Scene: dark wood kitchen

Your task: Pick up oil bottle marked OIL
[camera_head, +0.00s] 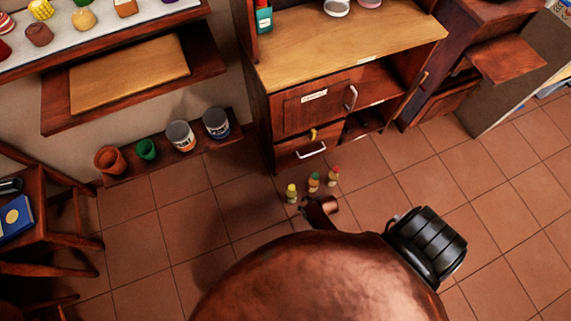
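Three small bottles stand upright on the tiled floor in front of the cabinet: one with a yellow top (291,193), one dark green and orange (314,182), and one with a red top (333,174). A green bottle with a red cap (264,17) stands on the wooden counter at the top. All labels are too small to read, so I cannot tell which bottle is marked OIL. I make out neither of my grippers in the head view. No bottle is seen held.
A large copper-coloured rounded object (310,280) fills the lower middle, with a black ribbed object (428,245) beside it. The cabinet (320,105) has drawers with handles. Cans and pots stand on a low shelf (165,160). A chair (40,225) is at left.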

